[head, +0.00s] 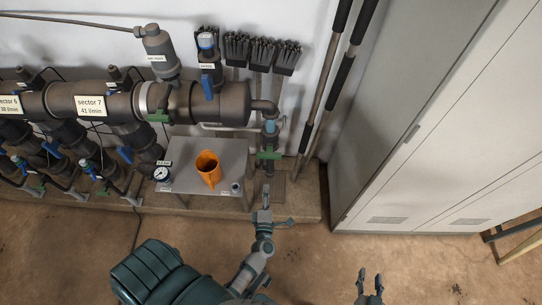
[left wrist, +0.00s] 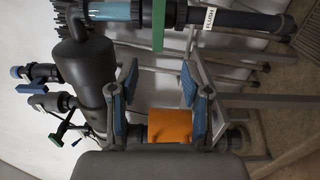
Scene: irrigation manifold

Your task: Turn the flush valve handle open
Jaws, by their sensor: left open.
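The flush valve's green handle (head: 268,155) is on the vertical pipe at the right end of the manifold, below a clear blue section. In the left wrist view the green handle (left wrist: 158,26) stands beyond the fingertips, lined up with the gap, beside a small label (left wrist: 210,17) that seems to read FLUSH. My left gripper (head: 272,203) is below the handle in the head view, apart from it. In the left wrist view the gripper (left wrist: 163,75) has its blue-padded fingers spread with nothing between them. My right gripper (head: 371,277) is open and empty at the bottom.
An orange jug (head: 208,168) and a gauge (head: 162,175) are on the grey table (head: 180,152) left of the valve. Long-handled tools (head: 325,85) lean right of it, then a grey cabinet (head: 400,150). The floor (head: 310,265) in front is clear.

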